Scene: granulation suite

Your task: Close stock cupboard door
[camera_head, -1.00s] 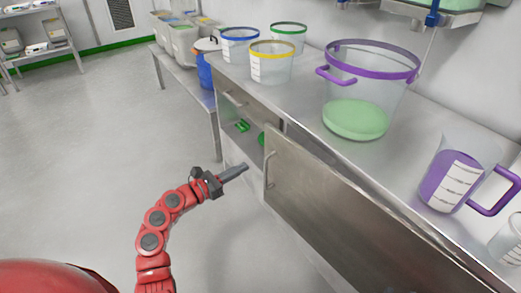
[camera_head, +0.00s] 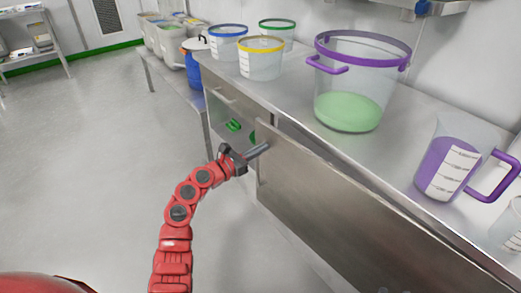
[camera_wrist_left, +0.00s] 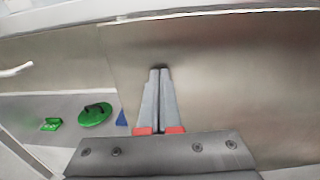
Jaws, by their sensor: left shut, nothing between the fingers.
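The stock cupboard door (camera_head: 345,215) is a grey metal panel under the steel bench, also filling much of the left wrist view (camera_wrist_left: 230,80). It stands ajar, its left edge out from the cupboard front, with the open interior (camera_head: 228,125) showing to its left. My left gripper (camera_head: 265,149) is shut and empty, its fingertips at the door's upper left edge. In the left wrist view the fingertips (camera_wrist_left: 159,70) lie over the door face; I cannot tell whether they touch it. The door's handle is hidden behind the gripper in the head view. My right gripper is not in view.
Green items (camera_wrist_left: 95,114) lie inside the cupboard. On the bench (camera_head: 290,110) stand clear buckets, a large purple-rimmed bucket (camera_head: 350,80) and a purple-handled jug (camera_head: 450,165). The floor (camera_head: 110,150) at left is clear.

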